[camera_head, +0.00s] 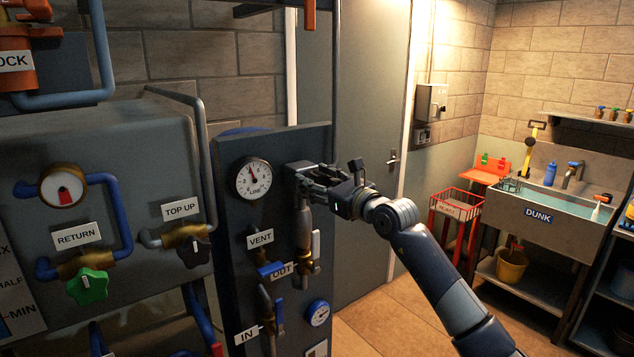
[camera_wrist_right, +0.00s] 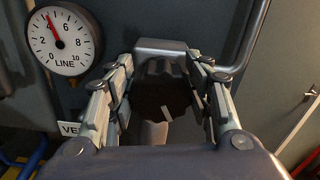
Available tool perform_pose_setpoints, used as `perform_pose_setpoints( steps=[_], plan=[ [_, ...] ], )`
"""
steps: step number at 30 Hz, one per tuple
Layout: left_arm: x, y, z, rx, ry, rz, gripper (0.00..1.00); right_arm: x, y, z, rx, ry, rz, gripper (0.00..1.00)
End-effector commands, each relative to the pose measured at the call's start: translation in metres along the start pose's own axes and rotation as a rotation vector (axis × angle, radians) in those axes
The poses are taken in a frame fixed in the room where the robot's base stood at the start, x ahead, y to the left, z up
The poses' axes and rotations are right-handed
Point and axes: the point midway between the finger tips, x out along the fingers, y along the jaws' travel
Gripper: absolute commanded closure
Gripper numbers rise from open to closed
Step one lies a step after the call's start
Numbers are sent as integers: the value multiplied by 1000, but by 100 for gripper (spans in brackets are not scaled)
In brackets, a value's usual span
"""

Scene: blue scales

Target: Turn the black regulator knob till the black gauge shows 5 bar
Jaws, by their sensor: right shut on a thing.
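The black-rimmed LINE gauge (camera_head: 254,179) is on the dark panel, left of my right gripper; it also shows in the wrist view (camera_wrist_right: 63,42). The black regulator knob (camera_wrist_right: 160,95) is between the fingers of my right gripper (camera_head: 312,178), in the middle of the wrist view. The gripper is shut on the knob, a finger on either side. In the head view the hand largely hides the knob. My left gripper is not in view.
Below on the panel are the VENT and OUT valves (camera_head: 270,268), a vertical pipe (camera_head: 304,230) and a small blue gauge (camera_head: 318,313). Left stands a grey unit with a green RETURN knob (camera_head: 88,286) and a black TOP UP knob (camera_head: 194,252). A sink (camera_head: 560,205) is far right.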

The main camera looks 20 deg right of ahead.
Motion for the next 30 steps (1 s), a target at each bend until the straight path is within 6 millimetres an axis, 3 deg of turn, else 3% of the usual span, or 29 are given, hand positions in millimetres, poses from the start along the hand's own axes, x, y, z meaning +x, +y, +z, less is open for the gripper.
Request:
perform_pose_setpoints(
  steps=[8,18,19,21,30],
  plan=[
    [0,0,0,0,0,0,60,0,-2,0,305,0,1,77],
    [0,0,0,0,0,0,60,0,-3,0,337,0,0,77],
    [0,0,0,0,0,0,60,0,-3,0,337,0,0,47],
    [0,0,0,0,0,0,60,0,-3,0,336,0,0,32],
    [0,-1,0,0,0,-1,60,0,-3,0,335,0,0,32]
  ],
)
